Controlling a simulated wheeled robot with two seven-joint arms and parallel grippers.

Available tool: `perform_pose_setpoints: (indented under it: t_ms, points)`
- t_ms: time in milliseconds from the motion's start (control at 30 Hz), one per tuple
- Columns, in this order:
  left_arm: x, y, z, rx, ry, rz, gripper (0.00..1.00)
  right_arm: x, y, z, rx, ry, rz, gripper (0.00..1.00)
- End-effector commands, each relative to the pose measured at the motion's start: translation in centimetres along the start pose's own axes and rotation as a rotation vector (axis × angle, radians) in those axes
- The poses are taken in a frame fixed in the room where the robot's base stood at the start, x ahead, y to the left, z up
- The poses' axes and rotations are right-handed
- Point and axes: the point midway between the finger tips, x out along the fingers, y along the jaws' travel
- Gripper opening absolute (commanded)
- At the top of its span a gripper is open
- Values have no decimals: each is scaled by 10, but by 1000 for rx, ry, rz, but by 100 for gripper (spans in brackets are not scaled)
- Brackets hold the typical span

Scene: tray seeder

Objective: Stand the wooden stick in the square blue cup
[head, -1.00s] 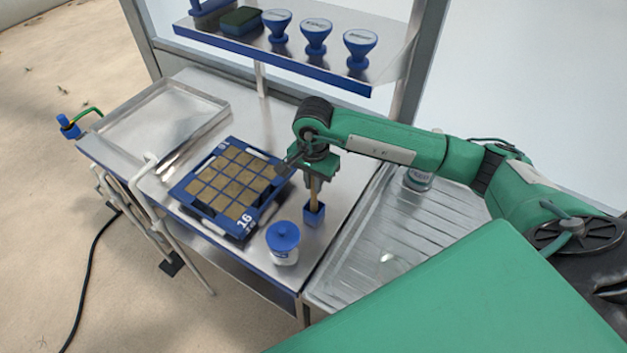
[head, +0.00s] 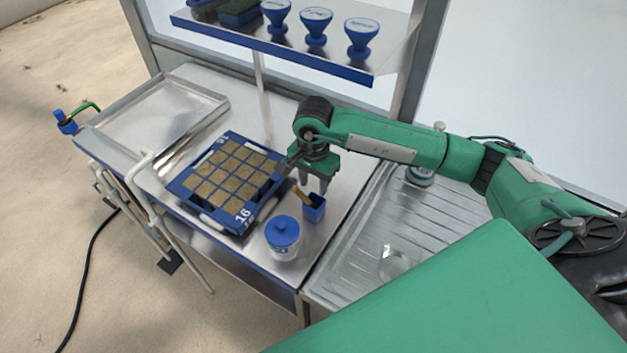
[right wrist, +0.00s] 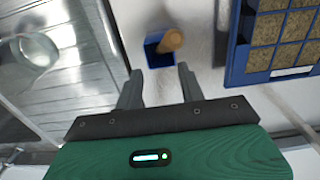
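The square blue cup (head: 315,209) stands on the steel table near its right edge. The wooden stick (head: 301,196) stands in it, leaning to the left over the rim. In the right wrist view the stick (right wrist: 171,40) shows end-on, rising from the blue cup (right wrist: 157,57). My right gripper (head: 313,186) is just above and behind the cup. Its fingers (right wrist: 158,80) are apart with nothing between them, clear of the stick. My left gripper is not in view.
A blue seed tray (head: 205,215) with soil cells lies left of the cup. A white jar with a blue lid (head: 283,233) stands in front. A ribbed steel drainer (head: 360,245) is to the right, and a shelf (head: 290,50) with blue-handled tools is above the back.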

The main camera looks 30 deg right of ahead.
Motion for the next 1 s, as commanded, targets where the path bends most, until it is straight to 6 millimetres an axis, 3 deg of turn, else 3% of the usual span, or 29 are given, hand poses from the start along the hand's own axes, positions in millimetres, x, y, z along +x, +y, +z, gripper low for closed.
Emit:
perform_pose_setpoints:
  t_ms: [267, 700, 1000]
  points:
    - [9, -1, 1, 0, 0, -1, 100, -19, -1, -1, -1, 1, -5, 40]
    - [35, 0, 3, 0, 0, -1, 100, -107, -1, 0, -1, 3, -4, 40]
    - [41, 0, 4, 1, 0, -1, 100, -136, 0, 0, 0, 1, -1, 40]
